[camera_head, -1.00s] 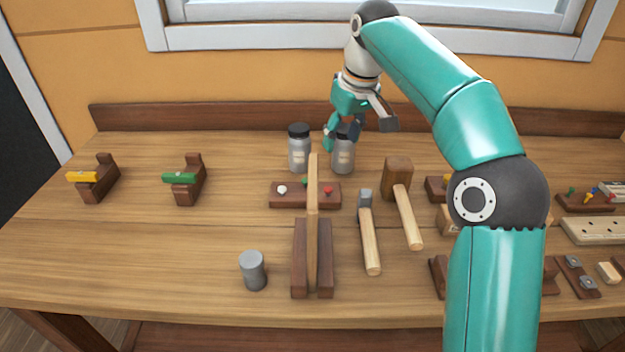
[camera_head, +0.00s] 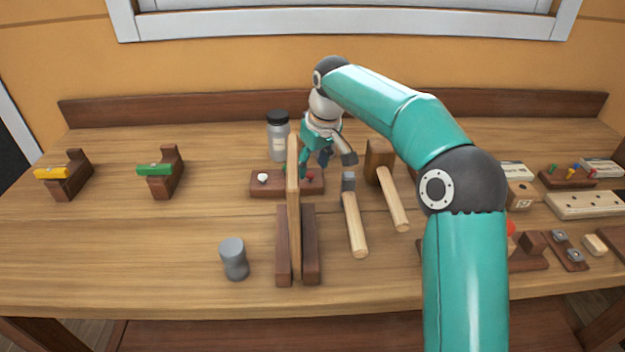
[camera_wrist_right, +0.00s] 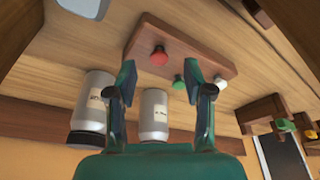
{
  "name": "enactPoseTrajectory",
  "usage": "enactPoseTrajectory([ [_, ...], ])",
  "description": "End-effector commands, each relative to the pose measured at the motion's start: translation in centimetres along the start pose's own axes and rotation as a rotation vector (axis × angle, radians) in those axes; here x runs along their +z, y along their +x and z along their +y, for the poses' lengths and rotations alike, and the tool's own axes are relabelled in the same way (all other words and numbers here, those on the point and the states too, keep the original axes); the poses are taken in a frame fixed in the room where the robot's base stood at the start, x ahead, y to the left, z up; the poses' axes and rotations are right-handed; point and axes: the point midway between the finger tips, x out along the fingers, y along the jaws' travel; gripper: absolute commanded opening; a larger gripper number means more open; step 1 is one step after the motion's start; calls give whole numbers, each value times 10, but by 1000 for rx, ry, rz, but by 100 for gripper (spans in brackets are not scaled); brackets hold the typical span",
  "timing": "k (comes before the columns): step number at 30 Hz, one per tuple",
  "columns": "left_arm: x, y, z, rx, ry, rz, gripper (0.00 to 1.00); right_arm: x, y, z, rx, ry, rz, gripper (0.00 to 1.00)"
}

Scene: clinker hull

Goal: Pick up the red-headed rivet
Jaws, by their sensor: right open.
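The red-headed rivet (camera_head: 311,177) stands at the right end of a dark wooden block (camera_head: 258,188). In the right wrist view the red head (camera_wrist_right: 158,56) shows just beyond the fingertips, between their lines. The same block (camera_wrist_right: 190,48) also bears a green-headed rivet (camera_wrist_right: 178,82) and a white-headed rivet (camera_wrist_right: 221,84). My right gripper (camera_head: 314,164) is open and empty, just above and behind the red rivet; its fingers (camera_wrist_right: 160,82) are apart and do not visibly touch it. My left gripper is not in view.
An upright wooden board (camera_head: 293,215) in a stand hides part of the block. A black-lidded jar (camera_head: 279,140) stands behind the block. A hammer (camera_head: 355,225) and a mallet (camera_head: 393,205) lie to the right.

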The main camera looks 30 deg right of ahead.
Motion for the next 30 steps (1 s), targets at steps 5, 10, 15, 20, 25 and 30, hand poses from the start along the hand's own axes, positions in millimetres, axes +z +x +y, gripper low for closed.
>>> enactPoseTrajectory([
  [5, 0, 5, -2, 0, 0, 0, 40, 2, 25, 1, 0, 0, -1, 52],
  [10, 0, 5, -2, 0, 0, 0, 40, 1, 30, 1, 0, 0, 1, 52],
  [15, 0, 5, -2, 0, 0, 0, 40, 2, 30, 1, 0, 0, 1, 47],
  [20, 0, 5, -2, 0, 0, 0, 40, 2, 30, 1, 0, 1, 1, 20],
  [25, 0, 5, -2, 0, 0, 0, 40, 2, 30, 1, 0, 1, 1, 0],
  [30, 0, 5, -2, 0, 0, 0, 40, 2, 29, 2, 0, 2, 1, 0],
])
